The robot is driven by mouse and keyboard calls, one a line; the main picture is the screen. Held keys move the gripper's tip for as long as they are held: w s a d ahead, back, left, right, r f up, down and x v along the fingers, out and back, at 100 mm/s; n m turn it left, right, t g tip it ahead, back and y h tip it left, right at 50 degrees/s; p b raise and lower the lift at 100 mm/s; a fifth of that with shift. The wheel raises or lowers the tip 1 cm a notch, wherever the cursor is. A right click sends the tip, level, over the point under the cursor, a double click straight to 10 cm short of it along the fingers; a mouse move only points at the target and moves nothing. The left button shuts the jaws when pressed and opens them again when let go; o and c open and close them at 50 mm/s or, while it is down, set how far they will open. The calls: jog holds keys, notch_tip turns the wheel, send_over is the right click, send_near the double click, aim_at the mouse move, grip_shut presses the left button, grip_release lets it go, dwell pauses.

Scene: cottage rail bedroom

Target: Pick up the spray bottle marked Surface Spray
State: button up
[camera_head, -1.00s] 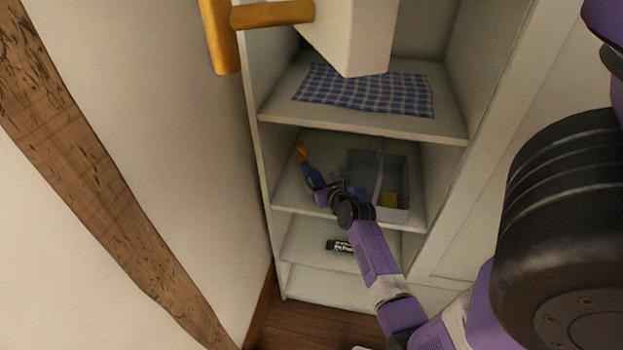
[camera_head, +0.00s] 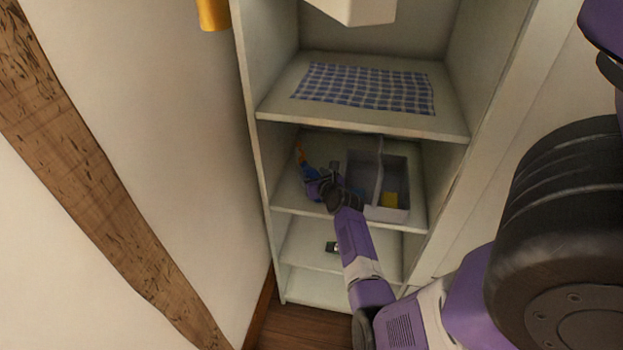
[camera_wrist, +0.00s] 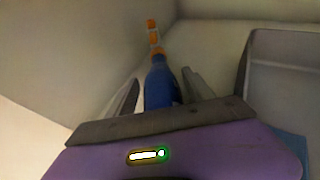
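A blue spray bottle with an orange top (camera_head: 301,158) stands on the middle shelf at the left. In the wrist view the blue bottle (camera_wrist: 159,84) lies between the two fingers of my gripper (camera_wrist: 160,90), with its orange nozzle beyond them. A gap seems to show beside the bottle, so the fingers look open around it. In the head view my gripper (camera_head: 314,182) is at the bottle and covers its lower part. No label on the bottle is readable.
A grey caddy (camera_head: 403,190) with a yellow item stands right of the bottle, close to my arm. The shelf above (camera_head: 440,122) holds a blue checked cloth (camera_head: 365,88). A dark item (camera_head: 331,247) lies on the shelf below. The cabinet's left wall is close.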

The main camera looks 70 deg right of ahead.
grip_shut()
jog(key=shift+r, duration=0.1)
jog(key=shift+r, duration=0.1)
